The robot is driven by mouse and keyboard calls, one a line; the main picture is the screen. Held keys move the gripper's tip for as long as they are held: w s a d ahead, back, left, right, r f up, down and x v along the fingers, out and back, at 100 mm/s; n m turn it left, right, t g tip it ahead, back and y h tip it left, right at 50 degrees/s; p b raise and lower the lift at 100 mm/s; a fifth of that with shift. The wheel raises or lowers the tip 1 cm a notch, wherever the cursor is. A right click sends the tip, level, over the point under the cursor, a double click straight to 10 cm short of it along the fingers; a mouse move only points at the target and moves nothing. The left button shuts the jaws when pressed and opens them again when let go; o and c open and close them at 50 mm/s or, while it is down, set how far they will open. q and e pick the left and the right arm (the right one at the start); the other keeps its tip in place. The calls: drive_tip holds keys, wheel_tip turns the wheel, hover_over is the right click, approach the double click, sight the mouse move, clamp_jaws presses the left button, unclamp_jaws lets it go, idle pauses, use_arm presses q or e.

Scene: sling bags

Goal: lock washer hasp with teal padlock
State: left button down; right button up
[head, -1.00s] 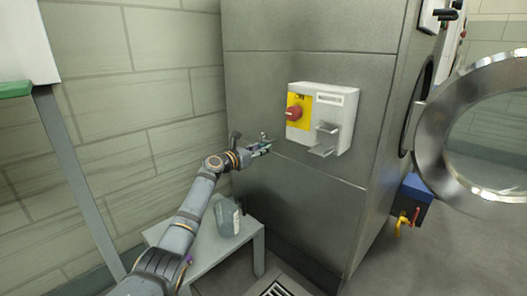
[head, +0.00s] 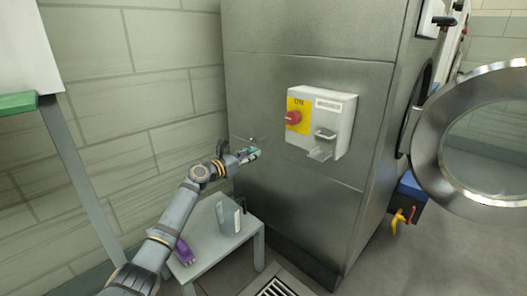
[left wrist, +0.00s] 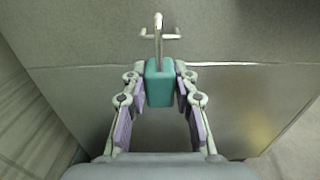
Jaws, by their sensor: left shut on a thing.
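The teal padlock (head: 252,153) is in my left gripper (head: 248,156), in front of the steel washer panel, left of the white switch box (head: 341,115). In the left wrist view the padlock (left wrist: 160,85) sits between the fingertips, with its metal shackle pointing away from the gripper. A thin metal crosspiece shows by the shackle; I cannot tell what it belongs to. The box carries a red rotary handle (head: 293,117) on a yellow plate reading ON. A metal loop (head: 326,134) and a small ledge (head: 320,154) stick out on its right side. The padlock is apart from the box.
A low grey table (head: 205,247) below my left arm holds a grey container (head: 228,214) and a purple item (head: 184,252). A round metal door (head: 430,160) stands open at the right. A blue box (head: 411,187) with yellow and red parts is beneath it. A floor drain (head: 275,288) lies in front.

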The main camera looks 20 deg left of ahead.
use_arm(q)
drive_tip(key=shift+p+v, duration=0.35)
drive_tip(key=shift+v, duration=0.75)
drive_tip(key=shift+d, duration=0.1)
